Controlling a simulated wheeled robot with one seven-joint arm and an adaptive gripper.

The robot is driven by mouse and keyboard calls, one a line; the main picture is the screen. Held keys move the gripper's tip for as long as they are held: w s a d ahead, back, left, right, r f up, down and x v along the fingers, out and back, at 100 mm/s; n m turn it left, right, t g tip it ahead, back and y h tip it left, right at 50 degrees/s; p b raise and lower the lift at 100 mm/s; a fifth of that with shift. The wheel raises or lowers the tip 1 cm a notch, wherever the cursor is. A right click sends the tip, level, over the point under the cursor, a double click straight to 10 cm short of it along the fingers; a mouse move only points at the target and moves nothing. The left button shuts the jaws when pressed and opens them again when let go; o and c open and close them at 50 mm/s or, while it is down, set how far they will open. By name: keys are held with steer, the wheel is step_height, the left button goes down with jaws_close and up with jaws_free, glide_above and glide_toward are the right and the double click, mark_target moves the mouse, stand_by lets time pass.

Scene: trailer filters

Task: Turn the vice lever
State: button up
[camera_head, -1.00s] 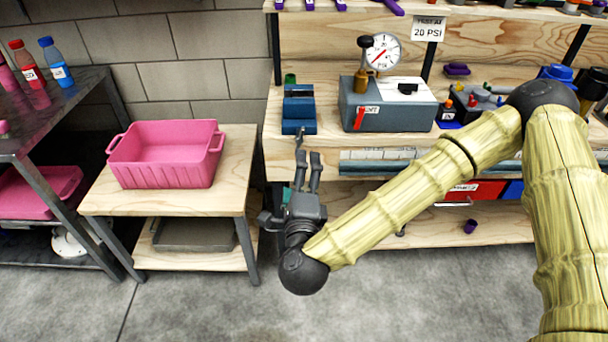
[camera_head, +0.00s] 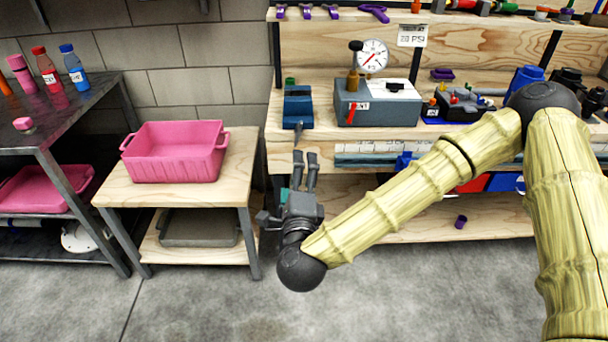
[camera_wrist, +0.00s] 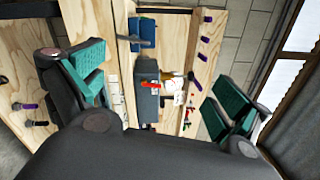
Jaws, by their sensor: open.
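The blue vice (camera_head: 298,106) is fixed near the left front edge of the wooden workbench. Its thin grey lever (camera_head: 298,130) hangs at its front. My gripper (camera_head: 305,157) is open and empty, with its fingers pointing up toward the vice, below and in front of the lever in the head view. A small gap shows between the fingertips and the lever there. In the wrist view, the blue vice (camera_wrist: 147,30) is at the upper middle, with the lever (camera_wrist: 131,38) on its left side. My teal-padded fingers (camera_wrist: 155,80) stand wide apart, and nothing is between the pads up close.
A grey box with a gauge (camera_head: 378,103) stands right of the vice. A pink tub (camera_head: 175,165) sits on a low wooden table (camera_head: 238,185) to the left. Purple-handled tools (camera_head: 372,12) lie on the upper shelf. Open floor lies in front.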

steer(key=shift+s+f, duration=0.1)
steer(key=shift+s, duration=0.35)
stand_by(0.3)
